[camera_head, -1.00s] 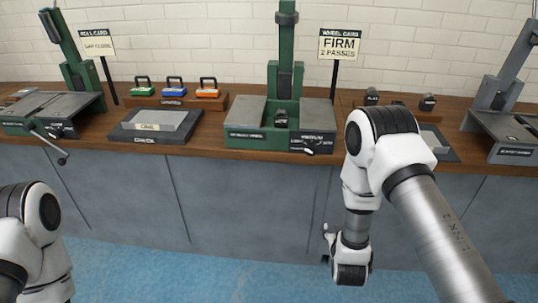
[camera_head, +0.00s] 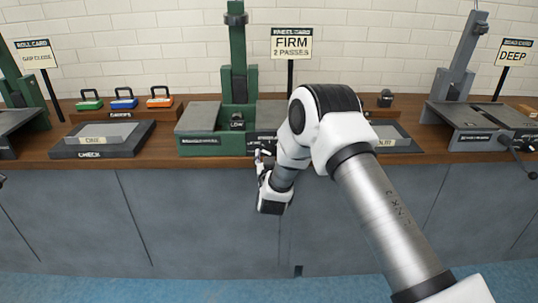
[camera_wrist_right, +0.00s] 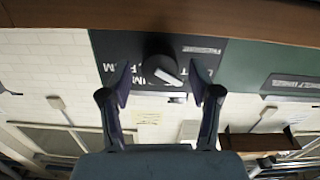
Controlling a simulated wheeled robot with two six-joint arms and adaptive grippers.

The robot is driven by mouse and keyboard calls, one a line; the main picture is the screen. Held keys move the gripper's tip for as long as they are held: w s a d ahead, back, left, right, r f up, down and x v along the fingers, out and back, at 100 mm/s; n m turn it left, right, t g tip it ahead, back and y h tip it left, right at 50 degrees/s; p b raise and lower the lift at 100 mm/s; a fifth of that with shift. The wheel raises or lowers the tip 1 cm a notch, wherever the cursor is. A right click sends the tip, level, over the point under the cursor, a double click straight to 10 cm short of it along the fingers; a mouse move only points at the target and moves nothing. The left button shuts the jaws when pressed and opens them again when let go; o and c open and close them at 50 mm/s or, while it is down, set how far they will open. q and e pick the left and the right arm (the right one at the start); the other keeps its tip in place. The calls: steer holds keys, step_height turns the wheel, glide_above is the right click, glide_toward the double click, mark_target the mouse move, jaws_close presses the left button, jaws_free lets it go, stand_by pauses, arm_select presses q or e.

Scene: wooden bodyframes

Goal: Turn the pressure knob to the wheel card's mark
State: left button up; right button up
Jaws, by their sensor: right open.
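The wheel card (camera_head: 291,43) stands behind the green press (camera_head: 199,146) and reads "FIRM", "2 PASSES". The pressure knob (camera_wrist_right: 160,69) is a round dark knob with a pale pointer line on the press's front panel, which looks upside down in the right wrist view. "MEDIUM", "FIRM" and part of "LIGHT" show around it, partly covered. My right gripper (camera_wrist_right: 161,83) is open, one finger on each side of the knob; I cannot tell whether they touch it. In the head view, my right gripper (camera_head: 262,156) is at the panel, partly hidden by its wrist. My left gripper is out of view.
A grey press (camera_head: 470,115) with a "DEEP" card (camera_head: 512,57) stands at right.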

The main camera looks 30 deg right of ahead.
steer(key=shift+w+d, duration=0.15)
steer(key=shift+w, duration=0.1)
steer(key=c, duration=1.1)
steer(key=shift+c, duration=0.2)
